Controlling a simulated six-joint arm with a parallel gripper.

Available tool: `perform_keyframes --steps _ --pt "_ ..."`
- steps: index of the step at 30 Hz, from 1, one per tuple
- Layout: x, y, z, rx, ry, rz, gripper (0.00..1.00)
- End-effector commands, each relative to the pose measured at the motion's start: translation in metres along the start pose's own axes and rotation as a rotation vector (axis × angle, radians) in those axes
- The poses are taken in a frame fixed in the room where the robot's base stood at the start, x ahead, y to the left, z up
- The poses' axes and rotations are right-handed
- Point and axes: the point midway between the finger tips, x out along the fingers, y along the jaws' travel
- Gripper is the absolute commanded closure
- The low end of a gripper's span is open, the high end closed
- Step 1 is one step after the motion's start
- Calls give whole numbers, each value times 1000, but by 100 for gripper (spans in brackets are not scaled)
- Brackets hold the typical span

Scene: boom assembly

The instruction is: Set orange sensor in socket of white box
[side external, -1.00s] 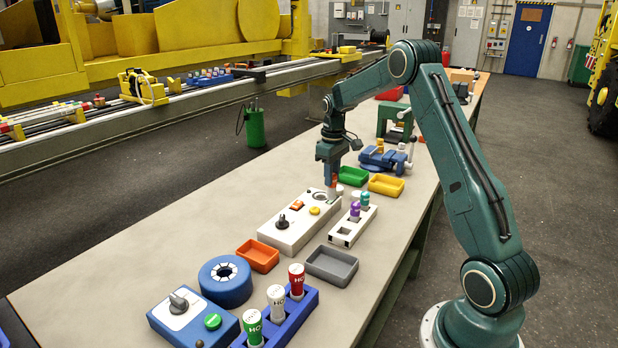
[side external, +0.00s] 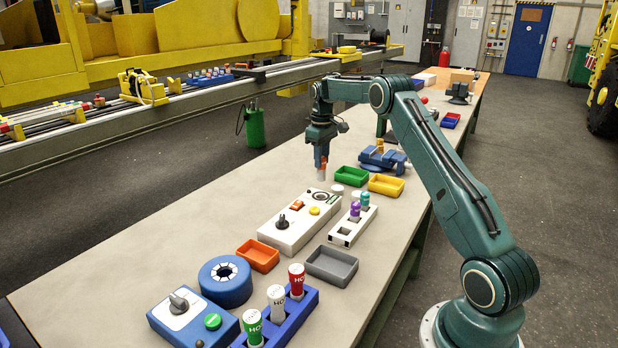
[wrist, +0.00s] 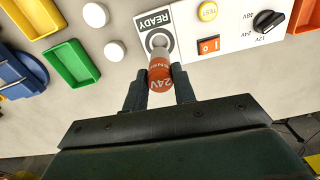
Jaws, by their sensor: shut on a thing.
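My gripper (side external: 321,167) is shut on the orange sensor and holds it upright above the bench, by the far end of the white box (side external: 293,228). The round socket (side external: 321,196) is at the far end of the box's top. In the wrist view the socket (wrist: 158,39) shows beside a READY label, just beyond the sensor, which covers part of it. The sensor is apart from the box.
Two white round pieces (wrist: 96,15) (wrist: 114,51) lie on the bench beside the box. Green (side external: 351,176) and yellow (side external: 386,185) trays and a blue vise (side external: 383,158) stand to the right. A white rack (side external: 352,228) with coloured plugs stands alongside the box.

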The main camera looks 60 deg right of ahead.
Motion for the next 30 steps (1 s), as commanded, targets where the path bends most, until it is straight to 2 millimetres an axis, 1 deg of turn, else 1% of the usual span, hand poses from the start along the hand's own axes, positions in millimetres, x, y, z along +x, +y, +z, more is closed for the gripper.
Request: perform_keyframes --steps 5,11,24,30 --pt "1 0 0 0 1 0 95" --pt "7 0 0 0 1 1 95" --pt "37 0 0 0 0 0 95" --pt "45 0 0 0 1 1 95"
